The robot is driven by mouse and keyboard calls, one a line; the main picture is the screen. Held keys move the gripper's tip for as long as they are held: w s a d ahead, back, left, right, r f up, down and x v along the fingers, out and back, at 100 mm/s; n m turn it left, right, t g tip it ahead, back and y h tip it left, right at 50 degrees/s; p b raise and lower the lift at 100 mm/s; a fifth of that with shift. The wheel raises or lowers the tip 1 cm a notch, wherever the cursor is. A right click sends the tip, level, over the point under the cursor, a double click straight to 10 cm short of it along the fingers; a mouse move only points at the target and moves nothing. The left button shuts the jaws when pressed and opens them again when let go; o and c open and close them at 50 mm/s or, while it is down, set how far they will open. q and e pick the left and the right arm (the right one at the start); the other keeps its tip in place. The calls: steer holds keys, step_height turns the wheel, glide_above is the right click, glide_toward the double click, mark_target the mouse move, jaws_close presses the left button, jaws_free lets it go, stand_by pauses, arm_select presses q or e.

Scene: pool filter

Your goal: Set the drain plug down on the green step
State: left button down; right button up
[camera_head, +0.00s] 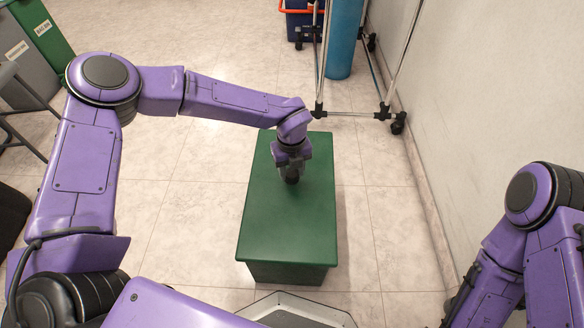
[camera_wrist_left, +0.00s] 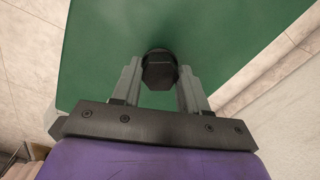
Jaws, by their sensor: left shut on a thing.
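The green step (camera_head: 287,228) stands on the floor in front of me, with a flat, bare top; its surface also fills much of the left wrist view (camera_wrist_left: 240,35). My left gripper (camera_head: 291,176) is over the far half of the step and points down. In the left wrist view its two grey fingers (camera_wrist_left: 160,78) are shut on the black drain plug (camera_wrist_left: 159,70), one finger on each side. The plug shows as a small dark piece below the gripper in the head view (camera_head: 291,180). I cannot tell whether it touches the step. My right gripper is not in view.
A wheeled metal rack (camera_head: 355,114) stands behind the step, with a blue cylinder (camera_head: 343,40) and a dark blue box (camera_head: 301,22) near it. A wall (camera_head: 480,90) runs along the right. Bins (camera_head: 38,35) stand at the far left. The near part of the step top is clear.

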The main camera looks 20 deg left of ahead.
arm_select(q)
steer(key=shift+f, duration=0.5)
steer(key=c, duration=0.5)
jaws_free()
step_height(320, 180, up, 5)
steer(key=p, duration=0.4)
steer(key=shift+r, duration=0.1)
step_height(320, 180, up, 10)
steer(key=p, duration=0.3)
steer(key=shift+r, duration=0.2)
